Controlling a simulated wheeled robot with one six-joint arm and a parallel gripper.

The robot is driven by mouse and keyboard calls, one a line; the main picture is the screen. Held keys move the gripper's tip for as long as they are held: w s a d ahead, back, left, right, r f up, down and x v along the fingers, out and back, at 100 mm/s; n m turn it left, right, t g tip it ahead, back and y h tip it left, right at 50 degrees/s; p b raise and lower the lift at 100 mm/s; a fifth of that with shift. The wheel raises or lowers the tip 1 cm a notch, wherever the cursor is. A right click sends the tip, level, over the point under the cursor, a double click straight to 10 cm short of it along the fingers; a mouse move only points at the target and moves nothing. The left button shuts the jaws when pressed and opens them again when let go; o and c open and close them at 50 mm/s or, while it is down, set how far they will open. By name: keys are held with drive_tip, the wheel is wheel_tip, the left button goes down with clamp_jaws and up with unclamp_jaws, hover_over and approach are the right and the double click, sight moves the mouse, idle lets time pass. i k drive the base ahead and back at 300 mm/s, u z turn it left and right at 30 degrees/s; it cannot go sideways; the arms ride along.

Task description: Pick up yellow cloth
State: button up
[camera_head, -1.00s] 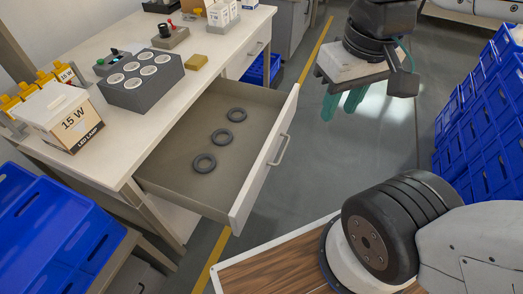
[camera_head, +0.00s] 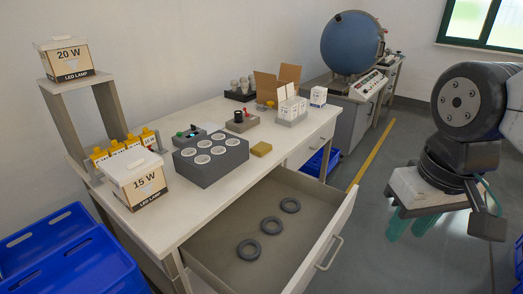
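The yellow cloth (camera_head: 261,149) is a small folded pad lying flat on the white workbench (camera_head: 206,216), just right of the grey block with round holes (camera_head: 211,158). My gripper (camera_head: 408,226) has green fingers and hangs pointing down at the right of the view, beyond the open drawer and well away from the cloth. The two fingers show a narrow gap between them, and nothing is seen held.
An open drawer (camera_head: 336,229) with three dark rings juts out from the bench front. Lamp boxes (camera_head: 139,181), a small device with a black knob (camera_head: 239,121) and white cartons (camera_head: 291,112) stand on the bench. Blue crates (camera_head: 62,254) are at lower left.

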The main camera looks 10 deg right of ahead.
sight(260, 149)
drive_tip(key=u, duration=1.1)
drive_tip(key=i, duration=0.55)
drive_tip(key=z, duration=1.1)
drive_tip(key=i, duration=0.5)
